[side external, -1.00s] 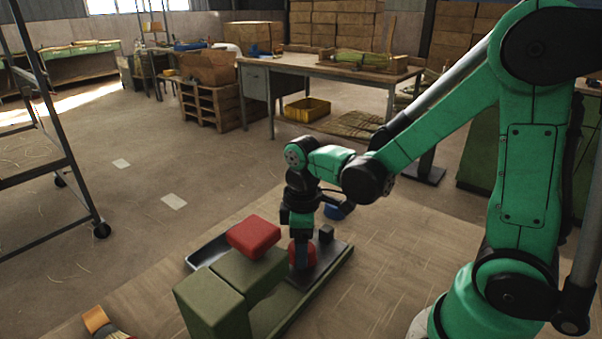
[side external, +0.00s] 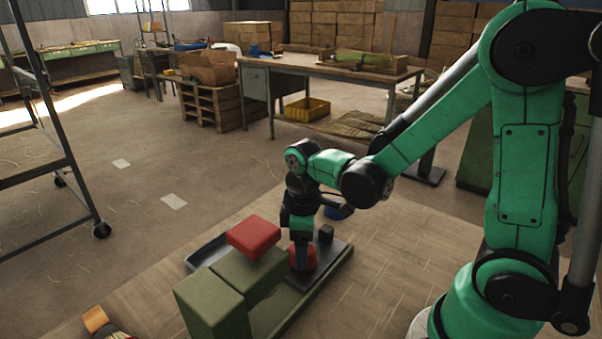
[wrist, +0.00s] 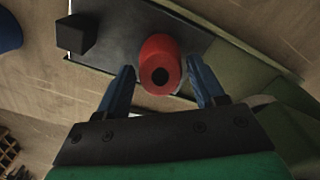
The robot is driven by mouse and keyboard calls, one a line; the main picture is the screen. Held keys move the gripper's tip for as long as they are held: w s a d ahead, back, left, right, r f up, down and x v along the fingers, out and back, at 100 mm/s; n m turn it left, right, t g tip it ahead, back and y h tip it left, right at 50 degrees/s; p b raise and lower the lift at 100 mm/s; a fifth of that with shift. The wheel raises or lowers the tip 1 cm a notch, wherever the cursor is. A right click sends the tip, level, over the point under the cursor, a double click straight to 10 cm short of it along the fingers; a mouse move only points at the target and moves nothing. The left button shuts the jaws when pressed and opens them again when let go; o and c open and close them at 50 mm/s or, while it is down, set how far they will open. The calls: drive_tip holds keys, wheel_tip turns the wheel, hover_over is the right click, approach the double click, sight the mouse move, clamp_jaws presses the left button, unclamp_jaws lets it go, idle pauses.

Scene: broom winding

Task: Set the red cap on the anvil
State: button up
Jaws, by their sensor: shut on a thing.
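A round red piece with a dark hole in its end, seemingly the red cap (wrist: 160,66), sits between my two blue fingers in the wrist view. My gripper (wrist: 160,72) is shut on it. In the side external view my gripper (side external: 302,258) points down at the dark plate, and the red cap (side external: 309,263) shows low around the fingers. Whether the cap touches the plate is hard to tell. A dark plate (side external: 333,255) on a green base bears a small black block (side external: 326,234). I cannot tell which part is the anvil.
A rectangular red block (side external: 254,234) sits above green blocks (side external: 212,303) left of my gripper. A dark tray (side external: 207,251) lies behind them. The mat to the right is clear.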

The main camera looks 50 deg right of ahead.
drive_tip(key=shift+f, duration=0.3)
drive_tip(key=o, duration=0.9)
drive_tip(key=shift+o, duration=0.2)
wheel_tip(320, 180, up, 11)
idle(0.5)
drive_tip(key=m+t, duration=0.4)
drive_tip(key=s+a+m+t, duration=0.1)
drive_tip(key=m+t, duration=0.1)
drive_tip(key=t, duration=0.1)
drive_tip(key=shift+s+f+m, duration=0.1)
drive_tip(key=shift+f+m, duration=0.3)
